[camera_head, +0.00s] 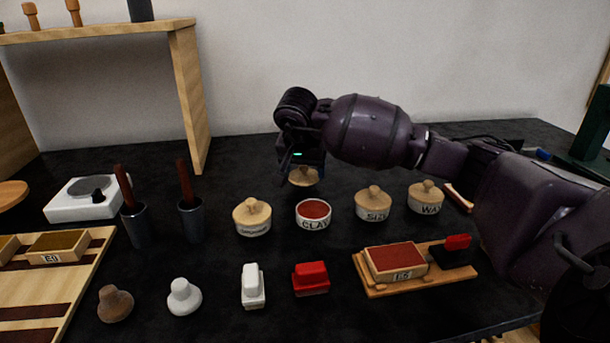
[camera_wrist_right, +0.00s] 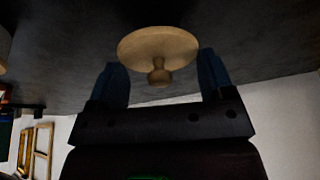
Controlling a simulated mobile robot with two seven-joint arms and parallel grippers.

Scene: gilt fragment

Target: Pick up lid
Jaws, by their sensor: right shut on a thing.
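The round wooden lid (camera_head: 304,178) with a knob is under my right gripper (camera_head: 302,163), behind the CLAY jar. In the right wrist view the lid (camera_wrist_right: 157,45) sits at the fingertips, with its knob towards the gripper (camera_wrist_right: 163,80). My right gripper is shut on the lid. The gripper partly hides the lid in the head view, and I cannot tell whether it touches the table. The CLAY jar (camera_head: 313,215) stands uncovered, with red contents showing. My left gripper is not in view.
Lidded jars stand beside the CLAY jar: one at left (camera_head: 252,217), SIZE (camera_head: 374,204) and WAX (camera_head: 425,197). In front are a white block (camera_head: 253,286), a red block (camera_head: 311,279) and a wooden tray (camera_head: 459,275). Dark cups (camera_head: 192,219) with handles stand left.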

